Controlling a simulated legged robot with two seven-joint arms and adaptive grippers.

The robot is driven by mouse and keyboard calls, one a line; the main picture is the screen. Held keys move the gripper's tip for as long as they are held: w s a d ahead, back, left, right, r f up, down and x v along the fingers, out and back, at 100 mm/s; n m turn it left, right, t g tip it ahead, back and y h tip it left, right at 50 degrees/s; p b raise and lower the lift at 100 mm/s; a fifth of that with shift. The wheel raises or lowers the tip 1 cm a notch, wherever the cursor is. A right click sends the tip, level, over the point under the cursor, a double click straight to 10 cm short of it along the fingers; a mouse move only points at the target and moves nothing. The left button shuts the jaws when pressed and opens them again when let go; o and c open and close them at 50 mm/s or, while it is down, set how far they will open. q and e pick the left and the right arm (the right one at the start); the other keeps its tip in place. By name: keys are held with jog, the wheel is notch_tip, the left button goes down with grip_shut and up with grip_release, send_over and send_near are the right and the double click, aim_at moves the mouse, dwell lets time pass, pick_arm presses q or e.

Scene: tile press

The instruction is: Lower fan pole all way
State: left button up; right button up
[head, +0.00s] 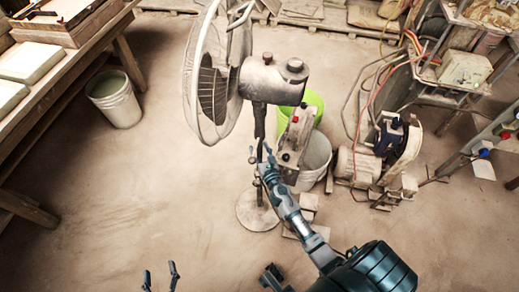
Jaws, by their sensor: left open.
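A dusty standing fan (275,80) is in the upper middle of the head view, its round cage turned to the left. Its dark upper pole (259,120) runs down from the motor housing to a round pale base (252,212) on the floor. My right gripper (262,158) is at the pole, below the motor housing. Its fingers are small and overlap the pole, so I cannot tell whether they grip it. The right forearm hides part of the lower pole. My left gripper (160,276) is open and empty at the bottom edge, well apart from the fan.
A control box (290,140), a green bucket (315,103) and a white bucket (313,160) stand right behind the pole. A motor machine with hoses (358,166) is farther right. A workbench (75,70) and white bucket (116,99) are left.

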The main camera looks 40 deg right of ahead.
grip_shut()
